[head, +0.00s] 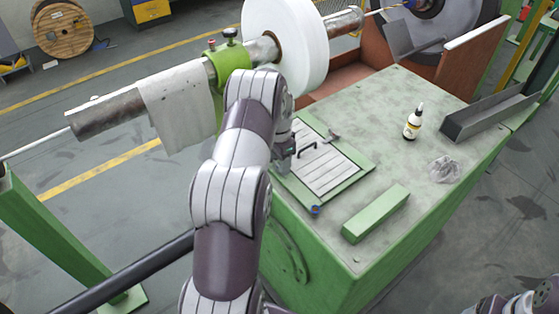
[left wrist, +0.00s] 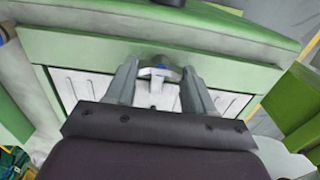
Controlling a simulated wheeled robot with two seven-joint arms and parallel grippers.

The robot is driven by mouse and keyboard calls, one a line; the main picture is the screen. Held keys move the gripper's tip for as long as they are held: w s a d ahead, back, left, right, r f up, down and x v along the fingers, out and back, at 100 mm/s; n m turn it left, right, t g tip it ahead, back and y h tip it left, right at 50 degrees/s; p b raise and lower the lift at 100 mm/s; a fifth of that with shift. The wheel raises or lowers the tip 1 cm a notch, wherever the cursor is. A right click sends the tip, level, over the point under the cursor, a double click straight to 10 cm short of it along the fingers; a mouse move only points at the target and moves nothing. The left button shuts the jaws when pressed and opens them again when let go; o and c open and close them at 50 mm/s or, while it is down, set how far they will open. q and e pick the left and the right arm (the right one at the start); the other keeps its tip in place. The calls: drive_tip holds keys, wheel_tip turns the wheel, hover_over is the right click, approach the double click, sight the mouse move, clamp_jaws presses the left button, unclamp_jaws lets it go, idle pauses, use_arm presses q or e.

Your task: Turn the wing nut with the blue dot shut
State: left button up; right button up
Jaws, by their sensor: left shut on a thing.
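The cover (head: 333,172) with white slats in a green frame lies on the green machine top. My left gripper (head: 283,163) is at the left edge of this cover, partly hidden behind my own arm. In the left wrist view, my left gripper (left wrist: 160,82) has its fingers on both sides of a small pale wing nut (left wrist: 157,75) with blue on its top. The nut sits by the cover's frame, and its lower part is unclear. A second, grey wing nut (head: 333,136) shows at the cover's far edge. My right gripper is out of view.
A dark handle (head: 307,150) stands on the cover. A blue-topped knob (head: 315,211) is at the near corner.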

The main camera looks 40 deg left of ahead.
sight(278, 163)
use_arm(q)
drive_tip(key=shift+a+r, duration=0.1)
drive_tip(key=o, duration=1)
drive_tip(key=shift+o, duration=0.2)
drive_tip(key=shift+s, duration=0.2)
drive_tip(key=shift+w+r, duration=0.15)
drive_tip(key=shift+r, duration=0.15)
wheel_tip(278, 163, up, 7)
drive_tip(key=shift+f+b, duration=0.2)
drive_tip(key=shift+b, duration=0.55)
wheel_tip(278, 163, up, 6)
drive_tip(key=p, duration=0.4)
drive_tip(key=shift+f, duration=0.15)
